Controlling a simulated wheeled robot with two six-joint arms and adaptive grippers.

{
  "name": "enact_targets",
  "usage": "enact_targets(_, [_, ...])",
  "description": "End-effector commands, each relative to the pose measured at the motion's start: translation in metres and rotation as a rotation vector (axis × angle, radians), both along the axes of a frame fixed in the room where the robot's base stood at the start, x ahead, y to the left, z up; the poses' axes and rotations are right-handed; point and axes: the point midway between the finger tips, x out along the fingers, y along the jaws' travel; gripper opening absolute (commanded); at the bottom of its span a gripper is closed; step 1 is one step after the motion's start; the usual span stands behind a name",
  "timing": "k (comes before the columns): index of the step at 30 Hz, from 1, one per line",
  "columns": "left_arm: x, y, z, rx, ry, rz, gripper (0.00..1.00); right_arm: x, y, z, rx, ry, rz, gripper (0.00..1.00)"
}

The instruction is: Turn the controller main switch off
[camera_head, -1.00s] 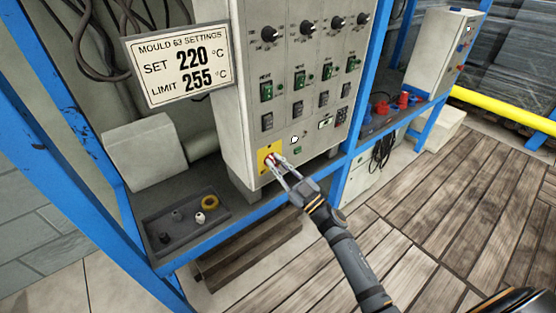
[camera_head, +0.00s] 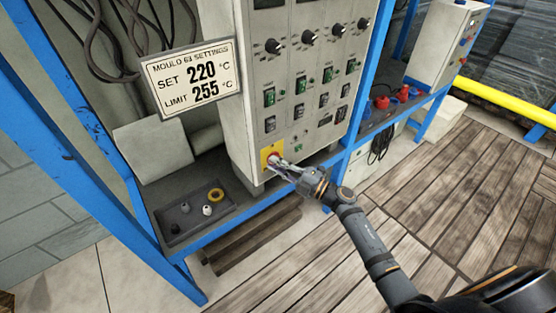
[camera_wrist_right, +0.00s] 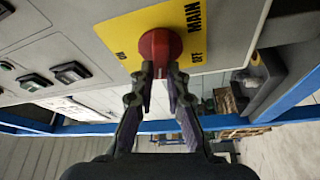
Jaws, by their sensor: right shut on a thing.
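The grey controller cabinet (camera_head: 240,105) stands on a blue-framed shelf. Its main switch is a red rotary knob (camera_wrist_right: 158,45) on a yellow plate (camera_wrist_right: 125,28) at the cabinet's lower left corner, marked MAIN, ON and OFF. The plate also shows in the head view (camera_head: 265,152). My right gripper (camera_head: 278,165) is at the knob, and its fingers (camera_wrist_right: 160,72) are shut on the red knob from both sides. The fingers hide part of the knob, so I cannot tell exactly which mark it points to. My left gripper is not in view.
A settings sign (camera_head: 190,78) hangs left of the cabinet. Green rocker switches and dials sit above the plate. A blue post (camera_head: 358,110) stands right of the cabinet.

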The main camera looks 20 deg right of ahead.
Motion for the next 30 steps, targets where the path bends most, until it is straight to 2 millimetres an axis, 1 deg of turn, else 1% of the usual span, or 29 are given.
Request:
enact_targets(1, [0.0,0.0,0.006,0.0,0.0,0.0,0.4,0.0,0.0,0.002,-0.037,-0.011,0.001,0.0])
enact_targets(3, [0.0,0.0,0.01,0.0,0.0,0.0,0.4,0.0,0.0,0.001,-0.087,-0.03,0.001,0.0])
enact_targets(12, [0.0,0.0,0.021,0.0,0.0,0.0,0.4,-0.001,0.001,-0.002,-0.242,-0.086,0.001,0.0])
enact_targets(20, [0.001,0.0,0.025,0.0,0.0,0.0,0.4,-0.001,0.001,-0.004,-0.3,-0.106,0.001,0.0])
enact_targets(30, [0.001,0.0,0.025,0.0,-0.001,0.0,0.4,-0.001,0.001,-0.005,-0.309,-0.11,0.001,0.0])
